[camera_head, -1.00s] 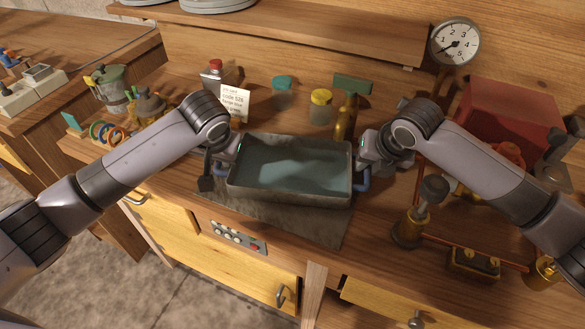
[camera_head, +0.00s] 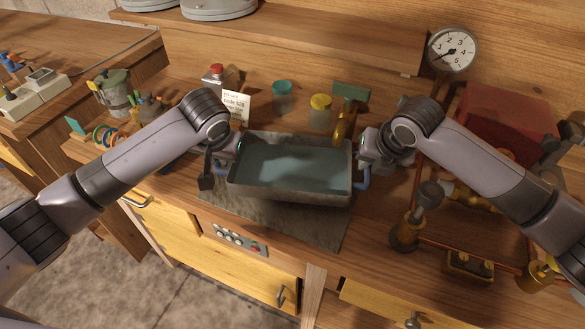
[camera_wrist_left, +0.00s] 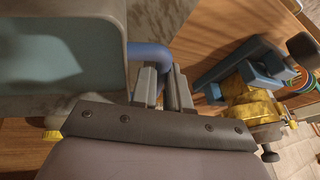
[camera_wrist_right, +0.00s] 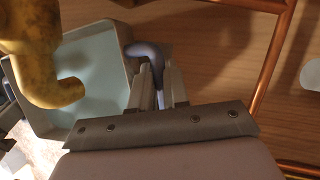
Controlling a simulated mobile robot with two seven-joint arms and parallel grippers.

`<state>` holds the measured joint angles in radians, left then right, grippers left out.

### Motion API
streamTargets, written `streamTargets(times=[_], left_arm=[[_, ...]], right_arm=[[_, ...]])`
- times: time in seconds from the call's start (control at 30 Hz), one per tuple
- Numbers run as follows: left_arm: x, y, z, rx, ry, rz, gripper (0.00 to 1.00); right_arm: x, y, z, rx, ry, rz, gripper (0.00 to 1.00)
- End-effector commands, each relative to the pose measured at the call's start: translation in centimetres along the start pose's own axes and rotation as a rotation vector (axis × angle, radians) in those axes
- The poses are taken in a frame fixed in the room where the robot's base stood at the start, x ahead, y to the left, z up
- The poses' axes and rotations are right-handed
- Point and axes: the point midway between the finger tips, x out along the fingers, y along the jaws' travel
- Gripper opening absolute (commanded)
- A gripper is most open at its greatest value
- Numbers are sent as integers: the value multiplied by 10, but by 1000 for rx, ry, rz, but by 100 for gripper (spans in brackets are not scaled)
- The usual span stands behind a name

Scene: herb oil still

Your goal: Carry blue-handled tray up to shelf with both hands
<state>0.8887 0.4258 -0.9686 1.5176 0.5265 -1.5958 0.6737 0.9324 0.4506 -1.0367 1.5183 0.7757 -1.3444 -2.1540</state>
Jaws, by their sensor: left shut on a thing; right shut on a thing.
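The grey rectangular tray (camera_head: 290,194) with pale blue-green liquid or lining is near the middle of the head view, roughly level above a dark mat. My left gripper (camera_head: 222,160) is shut on its left blue handle; the left wrist view shows this blue handle (camera_wrist_left: 150,52) between the fingers. My right gripper (camera_head: 365,165) is shut on the right blue handle (camera_head: 362,180), which also shows in the right wrist view (camera_wrist_right: 146,51). The wooden shelf (camera_head: 330,38) runs along the back wall, higher than the tray.
Grey round lids (camera_head: 218,8) sit at the shelf's left end; its middle and right are clear. Behind the tray stand a card (camera_head: 236,107), jars (camera_head: 320,112) and a brass tap (camera_head: 345,122). Copper pipes (camera_head: 470,240) and a gauge (camera_head: 452,50) are at right.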

Motion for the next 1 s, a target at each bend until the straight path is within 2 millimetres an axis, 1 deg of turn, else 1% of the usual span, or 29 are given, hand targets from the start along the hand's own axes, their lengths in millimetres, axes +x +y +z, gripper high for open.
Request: streamTargets(times=[0.03,0.13,0.7,0.83,1.0], left_arm=[[-7,-2,-3,0,2,0,0],[-10,-2,-4,0,1,0,0],[-10,-2,-4,-1,1,-1,0],[-11,-5,5,1,-1,-1,0],[-18,-10,22,0,0,-1,0]], right_arm=[[-7,2,4,0,-2,1,0],[-10,2,5,0,-2,1,0],[-10,2,4,0,-2,1,0],[-12,5,-4,-1,-1,1,0],[-18,9,-22,-3,-2,1,0]])
